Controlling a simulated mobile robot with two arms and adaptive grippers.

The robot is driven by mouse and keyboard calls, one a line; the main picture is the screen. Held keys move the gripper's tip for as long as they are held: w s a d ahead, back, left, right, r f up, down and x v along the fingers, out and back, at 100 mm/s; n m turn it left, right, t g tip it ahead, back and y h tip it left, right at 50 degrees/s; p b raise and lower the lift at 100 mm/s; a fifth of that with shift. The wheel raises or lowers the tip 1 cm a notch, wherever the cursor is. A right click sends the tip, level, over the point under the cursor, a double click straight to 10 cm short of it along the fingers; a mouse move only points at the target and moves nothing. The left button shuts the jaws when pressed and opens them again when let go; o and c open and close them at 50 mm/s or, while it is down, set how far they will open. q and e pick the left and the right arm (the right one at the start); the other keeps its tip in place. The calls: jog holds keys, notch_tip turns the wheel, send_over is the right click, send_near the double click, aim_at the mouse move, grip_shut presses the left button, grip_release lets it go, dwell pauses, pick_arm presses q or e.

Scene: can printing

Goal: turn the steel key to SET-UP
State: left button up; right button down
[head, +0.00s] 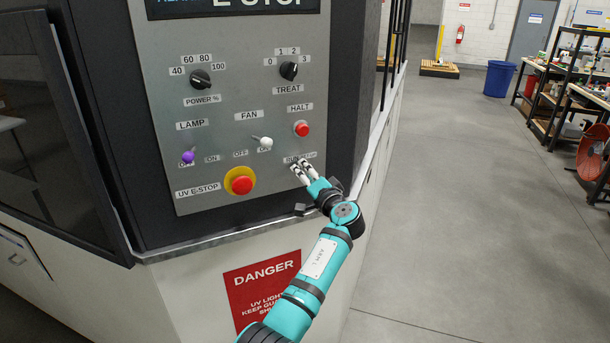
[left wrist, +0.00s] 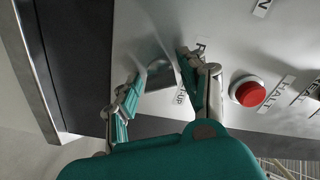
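The steel key (left wrist: 158,72) shows in the left wrist view as a grey metal piece on the panel, between the fingers of my left gripper (left wrist: 157,92). The fingers stand apart on either side of it; the right finger is close to the key or touching it, I cannot tell which. The label beside it is partly covered, with "UP" readable. In the head view my left gripper (head: 305,172) is at the lower right of the grey control panel (head: 215,128), under the red HALT button. There the fingers hide the key and part of its label. My right gripper is not in view.
The red HALT button (head: 302,129) is just above the gripper, also in the left wrist view (left wrist: 248,92). The FAN toggle (head: 263,142), UV E-STOP button (head: 240,182) and purple-tipped LAMP toggle (head: 188,156) are to the left. Open floor (head: 450,200) lies at right.

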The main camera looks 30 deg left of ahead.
pick_arm(q)
jog(key=shift+a, duration=0.1)
grip_shut()
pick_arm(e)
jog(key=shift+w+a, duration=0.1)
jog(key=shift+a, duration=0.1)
pick_arm(q)
jog(key=shift+r+m, duration=0.1)
jog(key=shift+m, duration=0.7)
jog(key=m+p, duration=0.1)
jog(key=m, duration=0.3)
jog(key=shift+r, duration=0.2)
jog(key=m+p, duration=0.2)
jog(key=m, duration=0.2)
jog(key=shift+r, duration=0.1)
jog(key=shift+m+p, duration=0.55)
jog(key=shift+m, duration=0.45)
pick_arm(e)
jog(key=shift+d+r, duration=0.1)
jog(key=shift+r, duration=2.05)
